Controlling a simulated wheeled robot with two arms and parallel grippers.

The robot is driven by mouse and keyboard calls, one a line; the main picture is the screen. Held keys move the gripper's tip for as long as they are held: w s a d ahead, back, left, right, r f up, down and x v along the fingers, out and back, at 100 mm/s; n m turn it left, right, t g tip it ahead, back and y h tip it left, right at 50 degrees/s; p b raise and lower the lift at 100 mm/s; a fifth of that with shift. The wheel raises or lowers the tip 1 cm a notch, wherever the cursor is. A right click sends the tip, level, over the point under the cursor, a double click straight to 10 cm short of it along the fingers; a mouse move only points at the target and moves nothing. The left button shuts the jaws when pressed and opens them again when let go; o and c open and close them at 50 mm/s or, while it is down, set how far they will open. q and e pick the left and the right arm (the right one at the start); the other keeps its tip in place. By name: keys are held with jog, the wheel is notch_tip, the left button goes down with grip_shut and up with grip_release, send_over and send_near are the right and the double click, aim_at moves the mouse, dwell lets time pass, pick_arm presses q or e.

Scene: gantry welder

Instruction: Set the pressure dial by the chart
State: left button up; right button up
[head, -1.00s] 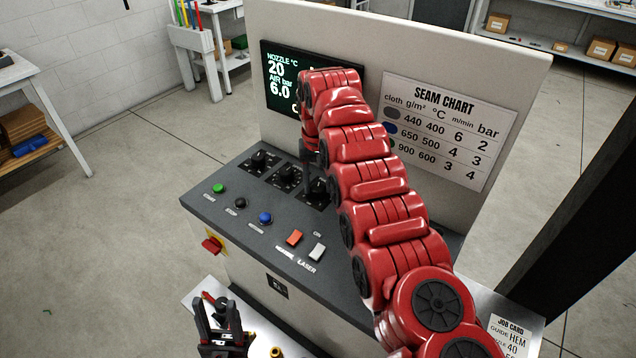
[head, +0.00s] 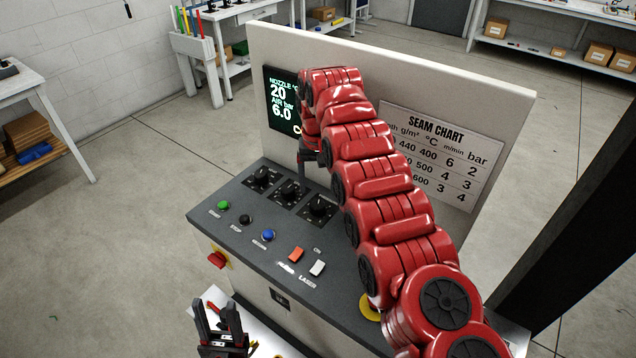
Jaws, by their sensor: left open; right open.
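Three black dials stand in a row on the console: a left dial (head: 262,176), a middle dial (head: 290,188) and a right dial (head: 318,206). Their labels are too small to read. The display (head: 281,98) shows nozzle 20 and air 6.0 bar; my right arm covers its right part. The seam chart (head: 455,150) is on the upright panel, its left side covered by that arm; its bar column reads 2, 3, 4. My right gripper (head: 307,157) is open, above and behind the right dial, touching none. My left gripper (head: 220,322) is open and empty, low in front of the console.
The console has green (head: 223,205), black and blue (head: 268,236) buttons, an orange switch (head: 296,255) and a white switch (head: 317,268). A red switch (head: 217,260) is on its left side. A dark post (head: 580,210) stands at right. Floor at left is clear.

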aim_at(318, 204)
notch_tip(318, 204, up, 11)
jog(key=p, duration=0.9)
jog(key=shift+p, duration=0.35)
